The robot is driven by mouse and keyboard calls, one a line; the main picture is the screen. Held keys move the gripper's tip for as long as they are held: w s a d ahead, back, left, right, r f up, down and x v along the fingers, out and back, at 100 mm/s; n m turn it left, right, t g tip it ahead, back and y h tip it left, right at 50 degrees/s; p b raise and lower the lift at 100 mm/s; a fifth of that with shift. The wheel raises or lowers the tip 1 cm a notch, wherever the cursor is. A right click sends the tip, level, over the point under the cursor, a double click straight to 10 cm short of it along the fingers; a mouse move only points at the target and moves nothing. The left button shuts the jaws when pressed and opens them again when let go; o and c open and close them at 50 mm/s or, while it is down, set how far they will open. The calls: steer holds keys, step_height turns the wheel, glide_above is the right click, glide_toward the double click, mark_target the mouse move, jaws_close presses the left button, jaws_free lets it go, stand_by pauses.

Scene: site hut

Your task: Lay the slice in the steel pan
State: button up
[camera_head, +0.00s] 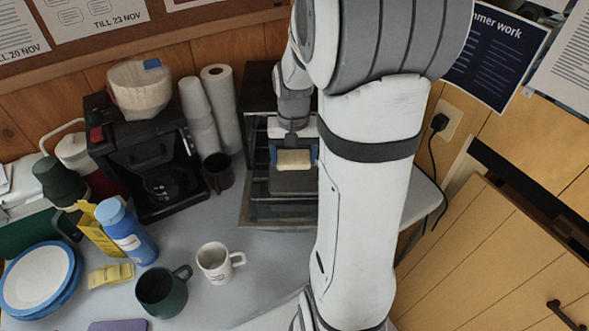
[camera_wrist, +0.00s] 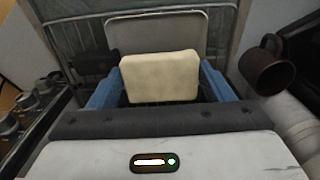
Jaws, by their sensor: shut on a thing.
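The slice (camera_head: 295,160) is a pale cream, bread-like block. My gripper (camera_wrist: 160,88) is shut on it, with one blue finger at each side edge. In the wrist view the slice (camera_wrist: 160,72) stands large between the fingers. The steel pan (camera_head: 293,184) is a flat grey tray with a raised rim, just below the slice in the head view. In the wrist view the pan (camera_wrist: 190,24) shows behind the slice, which hides part of it. The slice looks above the pan; I cannot tell whether they touch.
The pan is at an open toaster oven (camera_head: 258,85) with a wire rack and a lowered glass door (camera_head: 280,214). A dark brown mug (camera_head: 218,172) stands close on the left. A coffee maker (camera_head: 150,160), white mug (camera_head: 215,262) and green mug (camera_head: 162,293) are farther left.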

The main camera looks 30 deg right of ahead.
mark_target(295, 181)
step_height(295, 181, down, 2)
steer(key=shift+f, duration=0.2)
steer(key=shift+d+f, duration=0.1)
steer(key=shift+f, duration=1.75)
steer(key=shift+f, duration=0.15)
steer(key=o, duration=0.7)
